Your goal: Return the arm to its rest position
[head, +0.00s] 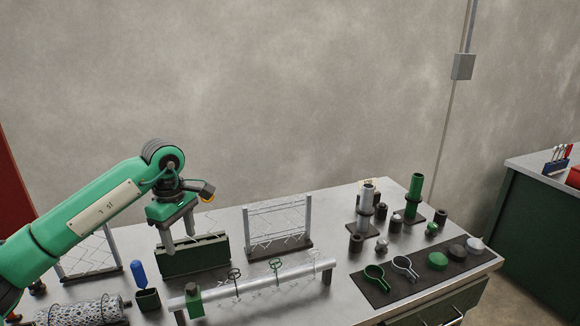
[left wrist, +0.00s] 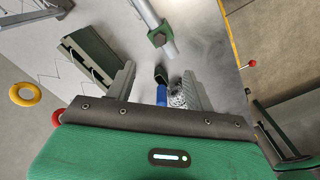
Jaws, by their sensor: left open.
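My left arm comes in from the left in the head view. Its gripper (head: 179,242) points down, in front of a dark green slotted holder (head: 205,262) on the bench as seen from the head. In the left wrist view, the two fingers of the left gripper (left wrist: 160,75) stand apart with nothing held between them. A blue capsule-shaped piece (head: 138,272) and a small dark green box (head: 148,299) show beyond the fingers. They also show in the left wrist view, the blue piece (left wrist: 162,95) partly hidden by the gripper. My right gripper is not in view.
A metal rail (head: 256,284) with clamps runs across the bench front. A wire-mesh frame (head: 279,225) stands behind it. A mesh roll (head: 85,312) lies at left. A dark mat (head: 428,270) with ring tools and several posts are at right. Open space is above the bench.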

